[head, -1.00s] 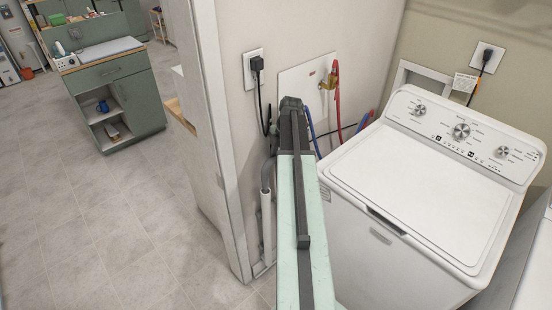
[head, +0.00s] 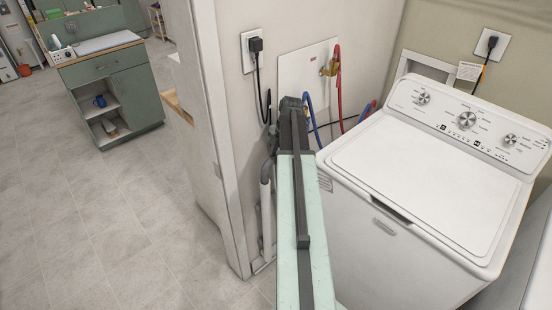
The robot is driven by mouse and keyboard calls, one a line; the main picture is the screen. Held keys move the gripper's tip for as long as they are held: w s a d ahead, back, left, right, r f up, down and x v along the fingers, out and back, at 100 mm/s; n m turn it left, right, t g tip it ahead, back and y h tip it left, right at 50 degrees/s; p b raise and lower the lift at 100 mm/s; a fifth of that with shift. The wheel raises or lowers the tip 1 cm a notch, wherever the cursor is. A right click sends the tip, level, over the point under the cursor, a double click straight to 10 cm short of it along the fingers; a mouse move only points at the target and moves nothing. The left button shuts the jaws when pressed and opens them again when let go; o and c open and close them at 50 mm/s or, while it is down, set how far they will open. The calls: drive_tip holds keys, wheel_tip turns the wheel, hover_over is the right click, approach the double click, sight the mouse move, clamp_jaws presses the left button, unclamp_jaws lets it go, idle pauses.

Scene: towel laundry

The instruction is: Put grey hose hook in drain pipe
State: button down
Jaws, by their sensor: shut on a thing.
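The grey hose hook (head: 267,170) shows just left of my arm, beside the wall corner. Its lower end meets the top of the white drain pipe (head: 266,222), which stands upright against the wall. I cannot tell whether the end is inside the pipe or only over its mouth. My gripper (head: 274,132) is at the far end of my arm, above the pipe, and is shut on the hook. The arm hides most of the gripper and the hook's right side.
The white washing machine (head: 425,165) stands close on the right. Red (head: 338,85) and blue (head: 308,105) hoses hang from the wall box. A black plug and cord (head: 256,60) hang above the pipe. The door frame (head: 205,130) is left; open floor (head: 100,235) lies beyond.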

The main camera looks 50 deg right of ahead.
drive_tip(key=shift+s+d+b+x, duration=0.15)
drive_tip(key=shift+s+b+x, duration=0.05)
drive_tip(key=shift+b+x, duration=0.8)
drive_tip(key=shift+s+d+b+x, duration=0.1)
drive_tip(key=shift+s+b+x, duration=0.05)
drive_tip(key=shift+b+x, duration=0.85)
drive_tip(key=shift+f, duration=0.1)
drive_tip(key=c, duration=1)
unclamp_jaws()
drive_tip(key=shift+c, duration=0.2)
drive_tip(key=p+v, duration=0.3)
drive_tip(key=w+p+v, duration=0.1)
drive_tip(key=p+v, duration=0.2)
drive_tip(key=p, duration=0.1)
drive_tip(key=a+p+v, duration=0.1)
drive_tip(key=p+v, duration=0.2)
drive_tip(key=v, duration=0.1)
drive_tip(key=shift+w+a+r+p, duration=0.1)
drive_tip(key=shift+w+r+p, duration=0.2)
drive_tip(key=shift+p, duration=0.05)
drive_tip(key=shift+f, duration=0.2)
